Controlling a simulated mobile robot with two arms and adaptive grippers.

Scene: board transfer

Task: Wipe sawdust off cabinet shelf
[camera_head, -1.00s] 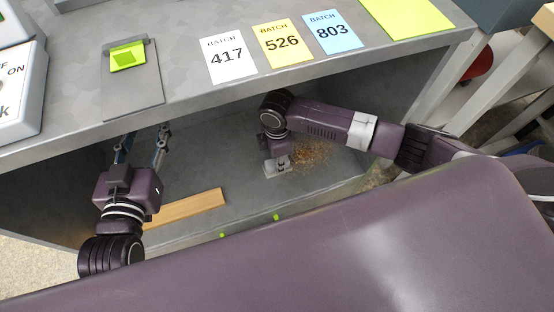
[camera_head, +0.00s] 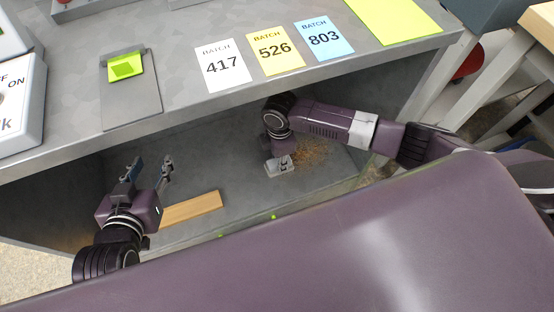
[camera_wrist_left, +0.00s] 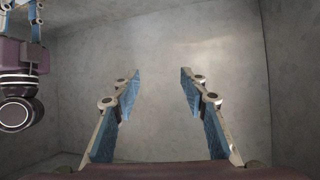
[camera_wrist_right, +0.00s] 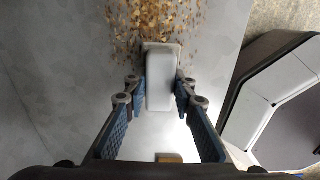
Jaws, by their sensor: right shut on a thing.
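The sawdust (camera_head: 313,152) lies in a loose brown patch on the shelf of the grey cabinet (camera_head: 225,165), toward its right side. It also shows in the right wrist view (camera_wrist_right: 152,22), at the top. My right gripper (camera_wrist_right: 162,88) is shut on a white block-like wiper (camera_wrist_right: 161,80), which also shows in the head view (camera_head: 279,167). The wiper stands at the edge of the sawdust. My left gripper (camera_head: 150,168) is open and empty inside the cabinet's left part; its spread fingers show in the left wrist view (camera_wrist_left: 155,85).
A wooden board (camera_head: 190,208) lies on the shelf near the front, beside my left gripper. Batch cards (camera_head: 275,48), a clipboard-like plate (camera_head: 131,95) and a yellow-green sheet (camera_head: 395,18) lie on the cabinet top. The shelf between my arms is clear.

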